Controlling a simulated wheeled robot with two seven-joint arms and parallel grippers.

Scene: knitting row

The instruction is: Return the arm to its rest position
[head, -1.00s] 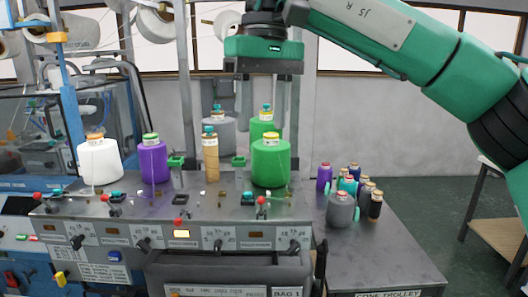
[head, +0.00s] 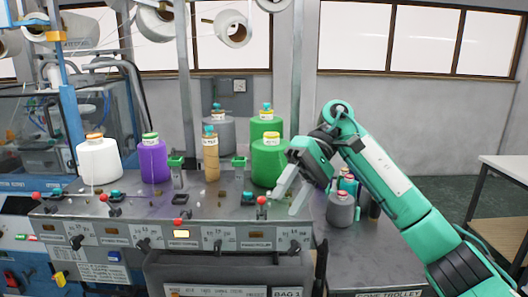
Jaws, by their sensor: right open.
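My right arm comes in from the lower right and bends at an elbow above the cone trolley. My right gripper (head: 291,190) is open and empty, its pale fingers pointing down and left at the right end of the machine's shelf. It is just right of the front green cone (head: 270,161) and partly in front of the trolley; I cannot tell if it touches anything. My left gripper is not in view.
On the machine shelf (head: 150,208) stand a white cone (head: 99,161), a purple cone (head: 154,160), a tan cone (head: 210,157), a grey cone (head: 219,128) and a rear green cone (head: 266,124). The trolley (head: 375,262) holds cones, including a grey one (head: 341,210), partly hidden by my arm.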

